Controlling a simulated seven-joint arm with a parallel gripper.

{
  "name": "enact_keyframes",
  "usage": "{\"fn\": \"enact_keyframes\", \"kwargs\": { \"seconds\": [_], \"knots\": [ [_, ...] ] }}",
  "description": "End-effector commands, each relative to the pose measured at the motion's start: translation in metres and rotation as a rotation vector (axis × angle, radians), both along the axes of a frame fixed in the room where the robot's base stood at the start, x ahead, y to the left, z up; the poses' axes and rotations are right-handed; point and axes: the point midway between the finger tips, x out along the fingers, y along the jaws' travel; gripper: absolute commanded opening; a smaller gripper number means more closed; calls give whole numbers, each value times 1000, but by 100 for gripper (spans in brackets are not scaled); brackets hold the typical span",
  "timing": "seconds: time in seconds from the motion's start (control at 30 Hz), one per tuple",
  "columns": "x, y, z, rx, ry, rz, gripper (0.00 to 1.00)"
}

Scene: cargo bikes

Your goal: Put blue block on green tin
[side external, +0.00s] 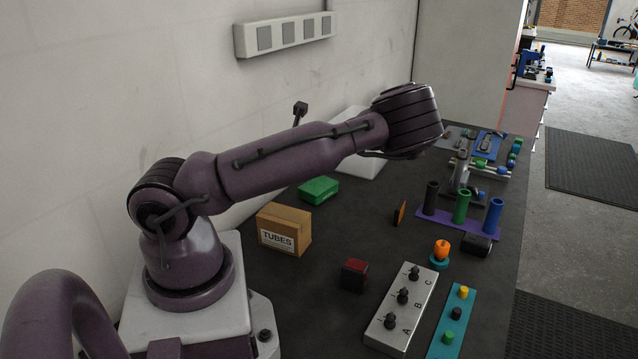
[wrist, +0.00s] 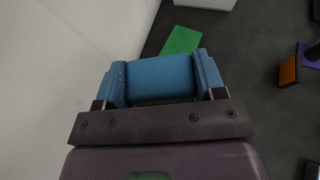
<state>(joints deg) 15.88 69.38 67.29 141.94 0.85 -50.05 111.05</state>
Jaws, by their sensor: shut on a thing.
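My gripper (wrist: 162,72) fills the lower middle of the wrist view. Its two blue fingers are shut on the blue block (wrist: 160,82), which sits level between them. The green tin (side external: 319,190) is a low flat box on the dark bench, behind the cardboard box in the side view. It also shows in the wrist view (wrist: 182,40), just beyond the block, which covers its near part. The block and the tin look apart. I cannot make out my gripper or the block in the side view.
A cardboard box (side external: 284,229) stands near the tin. A white box (side external: 360,143) is behind it. An orange block (side external: 399,213), a purple rack with tubes (side external: 458,224), a red-black block (side external: 354,274) and a knob panel (side external: 402,309) stand farther right. The wall runs along the left.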

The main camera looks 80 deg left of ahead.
Motion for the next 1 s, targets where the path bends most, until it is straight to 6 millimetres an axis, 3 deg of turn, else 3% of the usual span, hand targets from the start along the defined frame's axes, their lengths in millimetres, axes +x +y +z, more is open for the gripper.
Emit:
{"fn": "enact_keyframes", "kwargs": {
  "seconds": [0.37,0.5,0.83,1.0],
  "knots": [
    [50,73,-39,1,-3,2,40],
    [62,90,-68,0,1,2,40],
    [77,110,-98,1,1,3,40],
    [77,111,-122,1,3,2,40]
  ]
}}
